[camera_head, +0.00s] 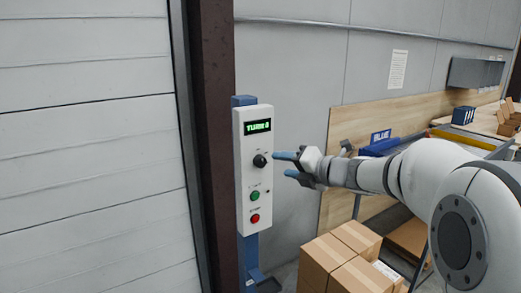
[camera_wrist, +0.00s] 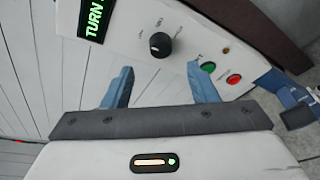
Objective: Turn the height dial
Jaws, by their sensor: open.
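The height dial is a round black knob (camera_head: 260,160) on a white control box (camera_head: 243,195) mounted on a blue post. A lit green display (camera_head: 258,127) above it shows text beginning "TURN". My gripper (camera_head: 287,166) is just to the right of the dial, its blue fingers apart and empty, pointing toward the box. In the wrist view the dial (camera_wrist: 160,44) lies beyond the fingertips, between the two fingers (camera_wrist: 158,72) and not touching either. The end of the display text is cut off in the wrist view.
A green button (camera_head: 255,196) and a red button (camera_head: 255,218) sit below the dial. A dark brown door post (camera_head: 215,150) stands left of the box. Cardboard boxes (camera_head: 345,258) are stacked below my arm. A wooden board (camera_head: 350,130) stands behind.

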